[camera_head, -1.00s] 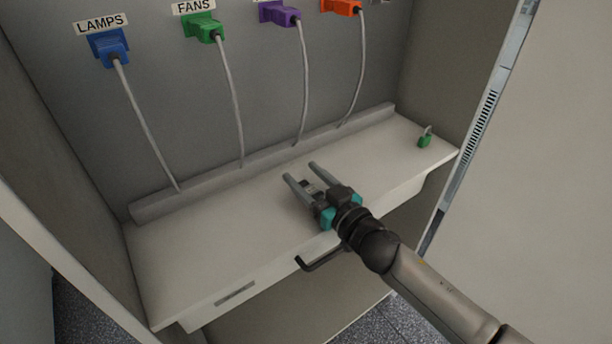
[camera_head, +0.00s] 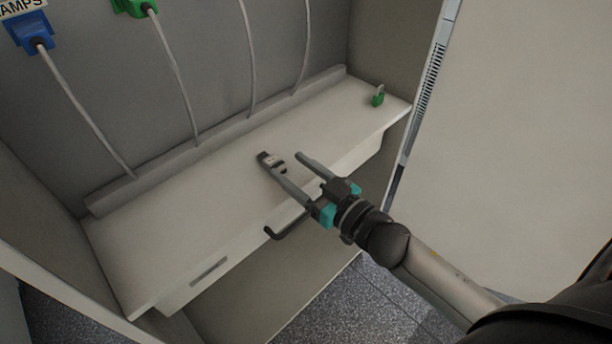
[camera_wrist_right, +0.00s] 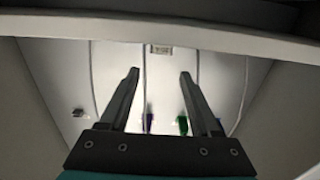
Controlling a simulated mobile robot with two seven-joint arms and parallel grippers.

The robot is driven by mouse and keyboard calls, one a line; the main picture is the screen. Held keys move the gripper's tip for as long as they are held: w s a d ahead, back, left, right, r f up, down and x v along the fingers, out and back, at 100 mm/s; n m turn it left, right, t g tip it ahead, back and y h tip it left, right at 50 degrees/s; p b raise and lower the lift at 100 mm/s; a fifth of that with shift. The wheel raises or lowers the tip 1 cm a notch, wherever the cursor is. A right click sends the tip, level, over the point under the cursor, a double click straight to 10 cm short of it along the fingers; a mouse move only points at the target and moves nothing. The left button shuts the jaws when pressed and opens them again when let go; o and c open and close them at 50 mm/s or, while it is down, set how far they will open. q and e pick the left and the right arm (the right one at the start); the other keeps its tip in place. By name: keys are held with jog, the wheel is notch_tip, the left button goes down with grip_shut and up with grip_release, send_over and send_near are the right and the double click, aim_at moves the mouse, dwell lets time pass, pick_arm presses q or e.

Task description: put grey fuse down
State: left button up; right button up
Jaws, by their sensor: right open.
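The grey fuse (camera_head: 268,159), a small grey and black block, lies on the white shelf (camera_head: 190,205) in the head view. My right gripper (camera_head: 288,164) is open over the front of the shelf. Its fingers point toward the back wall, and the fuse is at the tip of its left-hand finger; I cannot tell whether they touch. In the right wrist view the open fingers (camera_wrist_right: 159,74) have nothing between them that I can make out as the fuse. My left gripper is out of view.
A green padlock (camera_head: 377,97) stands at the shelf's right end. Blue (camera_head: 30,33) and green (camera_head: 135,6) plugs sit on the back wall, their cables hanging behind a grey ledge. A dark handle (camera_head: 284,230) sticks out below the shelf front. The shelf's left part is clear.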

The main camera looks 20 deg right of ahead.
jog(key=shift+v, duration=1.5)
